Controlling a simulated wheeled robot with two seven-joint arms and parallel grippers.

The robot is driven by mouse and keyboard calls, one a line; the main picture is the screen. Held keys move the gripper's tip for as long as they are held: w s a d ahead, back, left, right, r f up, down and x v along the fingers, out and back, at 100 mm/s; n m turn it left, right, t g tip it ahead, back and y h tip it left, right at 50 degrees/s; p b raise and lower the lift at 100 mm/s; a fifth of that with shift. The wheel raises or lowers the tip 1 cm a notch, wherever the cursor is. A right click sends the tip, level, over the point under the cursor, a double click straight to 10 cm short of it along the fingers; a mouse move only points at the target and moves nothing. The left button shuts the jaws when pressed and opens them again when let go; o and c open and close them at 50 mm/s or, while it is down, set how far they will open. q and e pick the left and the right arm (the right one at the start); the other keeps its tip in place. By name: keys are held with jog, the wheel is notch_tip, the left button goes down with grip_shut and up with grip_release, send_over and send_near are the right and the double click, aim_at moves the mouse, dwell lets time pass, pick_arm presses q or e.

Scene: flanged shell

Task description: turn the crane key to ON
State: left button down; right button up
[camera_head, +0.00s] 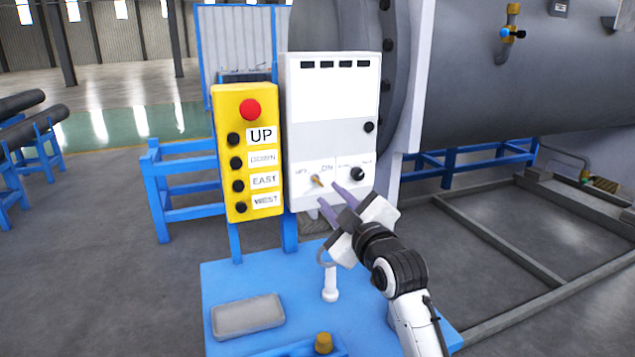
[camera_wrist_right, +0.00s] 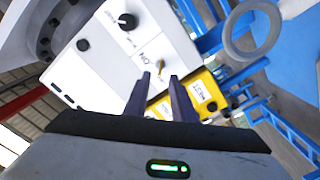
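The crane key (camera_head: 317,181) is a small brass-coloured key on the lower left of the white control box (camera_head: 333,95). The OFF label is on its left and the ON label above it; its exact setting is too small to tell. My right gripper (camera_head: 330,195) is open and empty, its purple fingers just below and right of the key and pointing at the box. In the right wrist view the key (camera_wrist_right: 161,68) shows ahead between the two fingertips of the gripper (camera_wrist_right: 160,78), apparently apart from them. My left gripper is not in view.
A yellow button box (camera_head: 236,205) with a red button (camera_head: 250,109) stands left of the white box. A black knob (camera_head: 358,174) sits right of the key. A blue table (camera_head: 280,330) below carries a grey tray (camera_head: 247,315). A large grey tank (camera_head: 480,80) is behind.

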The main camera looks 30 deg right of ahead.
aim_at(320, 184)
jog(key=x, duration=0.7)
jog(key=shift+p, duration=0.35)
grip_shut()
